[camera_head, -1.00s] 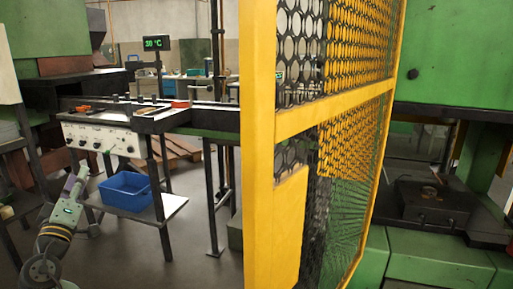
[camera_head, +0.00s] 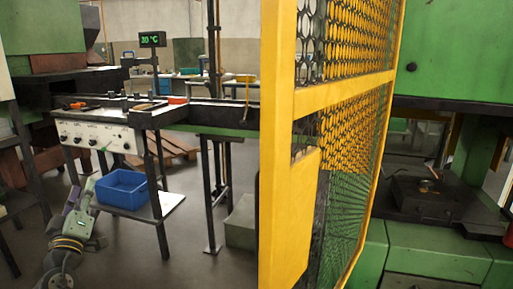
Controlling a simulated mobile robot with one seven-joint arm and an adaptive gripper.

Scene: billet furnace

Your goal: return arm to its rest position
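My arm (camera_head: 72,240) shows at the lower left, in front of the control table. It has grey-green links with yellowish bands and a purple part, and it rises toward the table's lower shelf. I cannot make out gripper fingers at its end, and I see no object held. The lower part of the arm is cut off by the bottom edge.
The control table (camera_head: 95,134) with knobs stands close behind my arm. A blue bin (camera_head: 124,190) sits on its lower shelf. A yellow mesh guard (camera_head: 285,200) stands in the middle. A green press (camera_head: 452,50) is at the right.

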